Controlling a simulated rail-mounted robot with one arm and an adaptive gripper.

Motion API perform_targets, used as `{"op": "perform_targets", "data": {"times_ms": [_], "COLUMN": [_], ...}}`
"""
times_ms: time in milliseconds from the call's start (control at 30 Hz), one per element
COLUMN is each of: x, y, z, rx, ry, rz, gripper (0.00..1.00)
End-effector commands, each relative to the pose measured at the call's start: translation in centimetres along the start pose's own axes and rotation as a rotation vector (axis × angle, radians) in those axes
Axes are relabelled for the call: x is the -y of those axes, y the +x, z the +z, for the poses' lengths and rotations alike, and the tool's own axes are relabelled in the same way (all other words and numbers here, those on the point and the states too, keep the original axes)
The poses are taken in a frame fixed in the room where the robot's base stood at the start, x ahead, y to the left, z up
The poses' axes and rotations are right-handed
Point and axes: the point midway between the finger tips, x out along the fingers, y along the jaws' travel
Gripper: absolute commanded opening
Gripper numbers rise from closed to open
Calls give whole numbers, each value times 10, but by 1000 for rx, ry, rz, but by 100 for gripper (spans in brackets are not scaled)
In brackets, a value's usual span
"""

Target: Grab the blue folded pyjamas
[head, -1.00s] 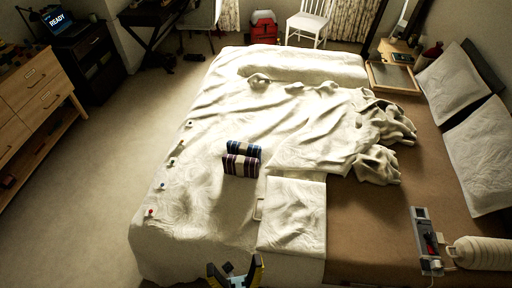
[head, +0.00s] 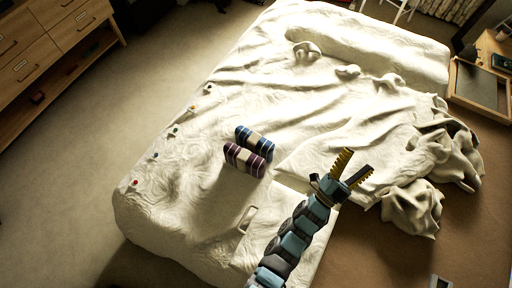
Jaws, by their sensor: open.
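The blue folded pyjamas (head: 256,141) are a small striped bundle in blue, white and dark bands, lying on the cream bed cover near the middle of the head view. A similar purple-striped bundle (head: 244,160) lies right beside it, on the near side; I cannot tell whether they touch. My gripper (head: 357,164) is open and empty, with its yellow-edged fingers apart. It is over the bed to the right of both bundles, clear of them in the picture. My arm reaches up from the bottom edge.
The bed cover (head: 205,150) is wrinkled, with several small coloured pieces along its left edge. A bunched cloth (head: 415,200) lies at the right. A wooden tray (head: 482,85) is at the far right. Drawers (head: 45,50) stand at the upper left, with clear floor between.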

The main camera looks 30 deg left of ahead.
Motion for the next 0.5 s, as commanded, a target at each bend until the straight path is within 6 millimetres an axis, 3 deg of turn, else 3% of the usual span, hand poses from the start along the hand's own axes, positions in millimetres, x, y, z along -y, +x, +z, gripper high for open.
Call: {"op": "perform_targets", "data": {"times_ms": [33, 200, 400, 500], "x": [-25, -82, -123, -131], "y": [3, 12, 8, 2], "z": [27, 107, 196, 238], "rx": [53, 243, 454, 560], "ry": [61, 297, 597, 747], "rz": [53, 239, 453, 557], "gripper": [80, 80, 80, 80]}}
